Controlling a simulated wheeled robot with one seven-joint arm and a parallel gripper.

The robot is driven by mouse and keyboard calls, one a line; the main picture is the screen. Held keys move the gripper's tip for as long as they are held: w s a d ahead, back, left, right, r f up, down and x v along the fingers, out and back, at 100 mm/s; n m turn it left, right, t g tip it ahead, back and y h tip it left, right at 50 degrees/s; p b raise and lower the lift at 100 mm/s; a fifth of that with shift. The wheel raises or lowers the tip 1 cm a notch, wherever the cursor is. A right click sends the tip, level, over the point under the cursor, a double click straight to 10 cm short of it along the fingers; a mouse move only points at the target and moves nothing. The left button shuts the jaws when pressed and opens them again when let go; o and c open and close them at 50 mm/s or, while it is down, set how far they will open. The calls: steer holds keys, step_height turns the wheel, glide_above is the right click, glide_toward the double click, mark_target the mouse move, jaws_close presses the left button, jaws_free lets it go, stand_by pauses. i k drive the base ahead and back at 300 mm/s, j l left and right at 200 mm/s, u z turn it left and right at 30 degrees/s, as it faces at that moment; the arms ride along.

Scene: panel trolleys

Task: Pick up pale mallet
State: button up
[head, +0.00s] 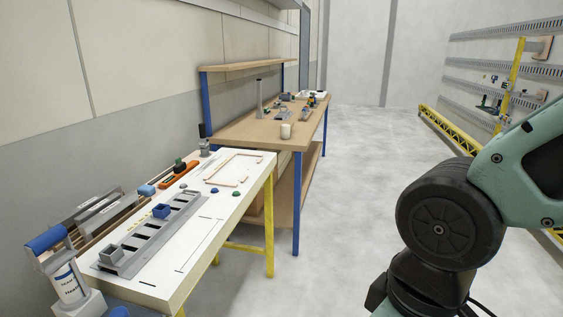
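I cannot make out a pale mallet for certain. A pale wooden-coloured piece (539,47) shows on the yellow-framed panel rack (518,70) at the far right; it is too small to tell whether it is a mallet. My gripper is outside the picture. Only links of my own arm show at the lower right, and they hide part of the floor and rack there.
A white-topped bench (202,243) with yellow legs stands at the left, carrying a grey slotted rail (150,236) and small parts. The grey floor (365,140) between benches and rack is clear.

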mark_target(285, 128)
steer(key=i+z, duration=0.4)
steer(key=i, duration=1.6)
steer(key=i+u, duration=0.15)
steer(key=i, duration=0.3)
steer(key=i+l+u, duration=0.15)
steer(key=i, duration=0.3)
steer(key=i+l+u, duration=0.15)
steer(key=i, duration=0.3)
steer(key=i+l+u, duration=0.15)
steer(key=i+l, duration=0.15)
steer(key=i, duration=0.15)
steer(key=i+l+u, duration=0.2)
steer(key=u, duration=0.15)
steer(key=i+l+u, duration=0.25)
steer(key=u, duration=0.15)
steer(key=i+l+u, duration=0.35)
